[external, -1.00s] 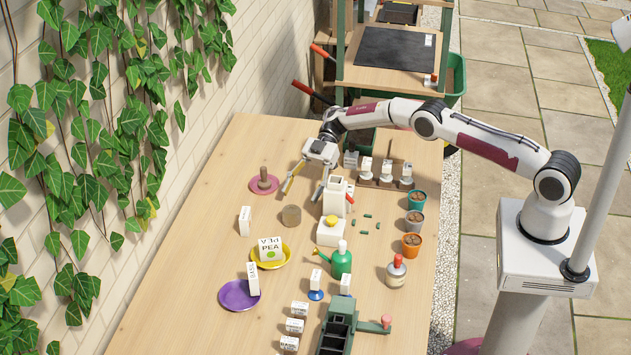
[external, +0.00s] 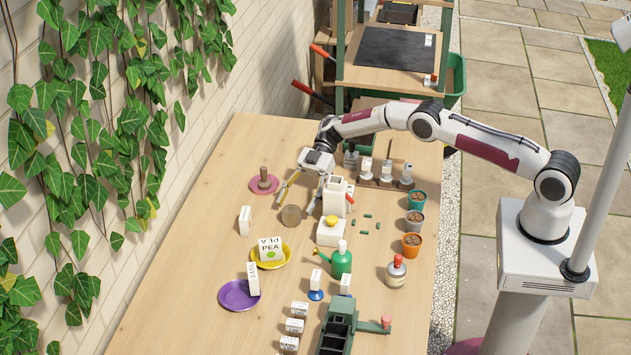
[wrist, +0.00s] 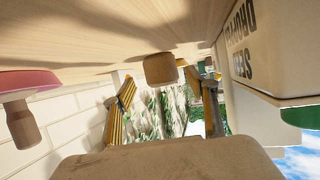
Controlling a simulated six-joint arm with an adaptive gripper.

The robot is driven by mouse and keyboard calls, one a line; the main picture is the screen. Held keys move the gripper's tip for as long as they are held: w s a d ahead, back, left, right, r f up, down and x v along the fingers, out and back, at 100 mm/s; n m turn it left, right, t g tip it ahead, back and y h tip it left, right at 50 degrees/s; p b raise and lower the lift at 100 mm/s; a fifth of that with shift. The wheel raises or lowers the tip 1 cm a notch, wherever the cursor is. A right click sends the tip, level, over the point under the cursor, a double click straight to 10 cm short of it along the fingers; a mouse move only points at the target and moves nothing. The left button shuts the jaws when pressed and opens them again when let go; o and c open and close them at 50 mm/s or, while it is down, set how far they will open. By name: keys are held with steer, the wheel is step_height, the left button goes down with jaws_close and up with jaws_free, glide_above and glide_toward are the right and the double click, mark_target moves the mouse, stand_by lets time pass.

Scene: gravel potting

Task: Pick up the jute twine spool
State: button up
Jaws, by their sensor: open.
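The jute twine spool is most likely the small tan-brown cylinder (external: 291,215) standing upright on the wooden table. In the wrist view, which is upside down, a brown cylinder (wrist: 160,69) shows centrally between my fingers. My gripper (external: 295,207) is open, with its yellow fingers spread and pointing down toward the spool. In the external view the spool appears between the fingertips or just in front of them; I see no clear contact. My gripper's fingers also show in the wrist view (wrist: 165,85).
A pink saucer (external: 254,184) with a wooden tool (external: 263,178) stands left of my gripper. A white seed dropper (external: 334,194) stands close on the right. A white box (external: 245,220), yellow saucer (external: 287,259) and green watering bottle (external: 341,262) stand nearer the camera.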

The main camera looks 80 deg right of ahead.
mark_target(292, 212)
steer(key=shift+w+a+f, duration=0.1)
steer(key=shift+a+f, duration=0.1)
steer(key=shift+a, duration=0.85)
steer(key=shift+x, duration=0.75)
steer(key=shift+c, duration=0.3)
steer(key=c, duration=1.1)
